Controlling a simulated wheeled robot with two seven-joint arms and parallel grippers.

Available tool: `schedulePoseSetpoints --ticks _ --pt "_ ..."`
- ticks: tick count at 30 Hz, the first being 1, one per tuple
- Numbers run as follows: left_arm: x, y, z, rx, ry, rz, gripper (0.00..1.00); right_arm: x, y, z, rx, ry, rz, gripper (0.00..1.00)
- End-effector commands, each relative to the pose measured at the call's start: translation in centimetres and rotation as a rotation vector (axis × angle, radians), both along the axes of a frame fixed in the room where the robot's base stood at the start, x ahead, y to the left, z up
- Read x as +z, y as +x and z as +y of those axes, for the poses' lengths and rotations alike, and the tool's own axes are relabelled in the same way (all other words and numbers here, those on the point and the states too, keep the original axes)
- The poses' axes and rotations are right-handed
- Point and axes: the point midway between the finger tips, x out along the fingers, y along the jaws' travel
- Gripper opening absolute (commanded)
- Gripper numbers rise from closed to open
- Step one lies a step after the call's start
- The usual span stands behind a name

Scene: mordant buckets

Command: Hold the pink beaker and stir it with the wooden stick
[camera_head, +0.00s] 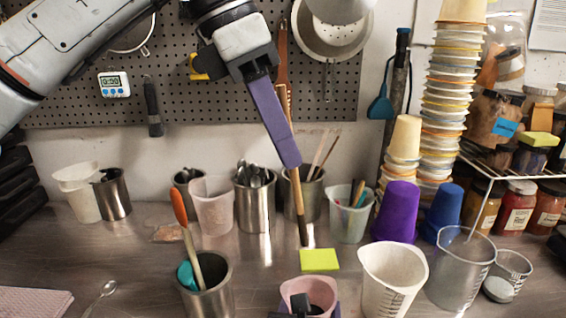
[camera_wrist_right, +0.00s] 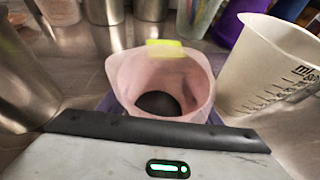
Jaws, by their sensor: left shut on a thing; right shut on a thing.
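The pink beaker (camera_head: 316,286) stands at the bottom edge of the head view, partly cut off. In the right wrist view the pink beaker (camera_wrist_right: 125,80) is seen from above, with a dark round patch inside. My right gripper (camera_wrist_right: 160,112) is shut on it, with purple finger parts showing at both sides. My left gripper (camera_head: 290,163) is shut on the wooden stick (camera_head: 297,195), its purple fingers pointing down. The stick hangs nearly upright, dark tip down, behind the beaker and apart from it in the picture.
A yellow note (camera_head: 319,260) lies behind the beaker. A white measuring jug (camera_head: 392,278) stands close on its right, and a clear jug (camera_head: 461,268) beyond. A steel cup (camera_head: 208,290) with utensils stands left. Several containers line the back, before a pegboard (camera_head: 190,95).

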Motion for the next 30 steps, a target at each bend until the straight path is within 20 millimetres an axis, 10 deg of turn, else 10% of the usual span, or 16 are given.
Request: schedulePoseSetpoints --ticks 9,10,14,30 --pt "0.6 0.0 0.0 -0.001 0.0 0.001 0.0 0.0 0.0 0.0 0.0 0.0 -0.001 0.33" --pt "0.6 0.0 0.0 -0.001 0.0 0.001 0.0 0.1 0.0 0.0 0.0 0.001 -0.001 0.6" --pt "0.6 0.0 0.0 -0.001 0.0 0.001 0.0 0.0 0.0 0.0 0.0 0.0 -0.001 0.8" --pt "0.6 0.0 0.0 0.0 0.0 0.001 0.0 1.5 -3.0 0.7 0.003 0.003 -0.001 0.8"
